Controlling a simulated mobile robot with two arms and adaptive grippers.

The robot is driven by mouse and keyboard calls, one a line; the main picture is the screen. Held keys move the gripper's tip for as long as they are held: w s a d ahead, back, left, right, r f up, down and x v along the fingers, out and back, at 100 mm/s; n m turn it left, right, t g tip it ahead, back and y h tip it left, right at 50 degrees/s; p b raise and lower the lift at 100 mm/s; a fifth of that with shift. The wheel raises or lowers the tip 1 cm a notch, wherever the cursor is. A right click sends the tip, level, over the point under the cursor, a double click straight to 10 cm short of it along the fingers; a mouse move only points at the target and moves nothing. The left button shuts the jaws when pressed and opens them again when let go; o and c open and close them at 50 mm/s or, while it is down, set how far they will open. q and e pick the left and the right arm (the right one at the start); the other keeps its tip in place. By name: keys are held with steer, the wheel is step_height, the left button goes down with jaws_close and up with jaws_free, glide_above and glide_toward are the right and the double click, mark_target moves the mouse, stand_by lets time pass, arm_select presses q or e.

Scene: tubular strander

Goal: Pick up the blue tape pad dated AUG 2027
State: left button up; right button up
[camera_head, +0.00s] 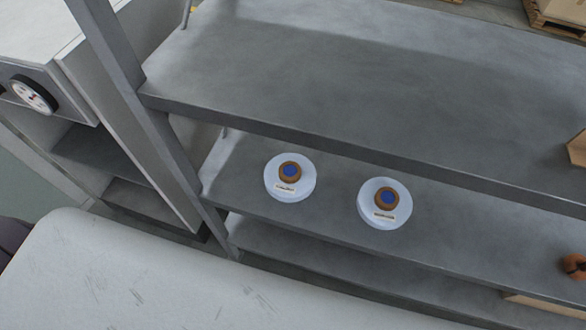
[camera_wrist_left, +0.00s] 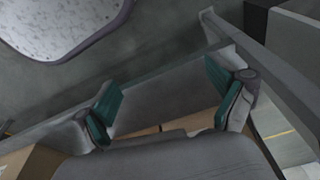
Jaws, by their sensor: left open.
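Two round pale-blue tape pads sit on the middle shelf in the head view. Each has a brown ring core with a blue centre and a small label on its front. The left pad (camera_head: 276,184) is nearer the shelf upright, and the right pad (camera_head: 402,212) stands a little apart from it. The label print is too small to read, so I cannot tell which one is dated AUG 2027. My left gripper (camera_wrist_left: 165,100) shows in the left wrist view with green finger pads spread apart and nothing between them. My right gripper is not in view.
The upper shelf (camera_head: 360,80) overhangs the shelf with the pads. A metal upright (camera_head: 135,110) stands at the left. A brown object (camera_head: 574,266) lies at the right end of the middle shelf. A pale rounded surface (camera_head: 130,275) fills the lower left foreground.

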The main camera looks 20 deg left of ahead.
arm_select(q)
steer(key=w+d+r+p, duration=0.1)
steer(key=w+r, duration=0.2)
steer(key=r, duration=0.4)
steer(key=w+d+r+n+t+p, duration=0.1)
steer(key=w+r, duration=0.1)
steer(key=r, duration=0.5)
steer(key=w+d+r+p, duration=0.1)
steer(key=w+r, duration=0.2)
steer(key=r, duration=0.4)
step_height(320, 180, up, 8)
steer(key=n+h+p, duration=0.2)
steer(key=n+h, duration=0.3)
steer(key=n, duration=1.8)
glide_above(289, 170)
steer(key=s+a, duration=0.2)
steer(key=a, duration=0.2)
steer(key=shift+w+d+g, duration=0.1)
steer(key=shift+d+g, duration=0.05)
steer(key=shift+g, duration=0.25)
steer(key=shift+w+f, duration=0.1)
steer(key=shift+f, duration=0.05)
steer(key=x, duration=0.7)
steer(key=shift+d, duration=0.25)
steer(key=shift+c, duration=0.3)
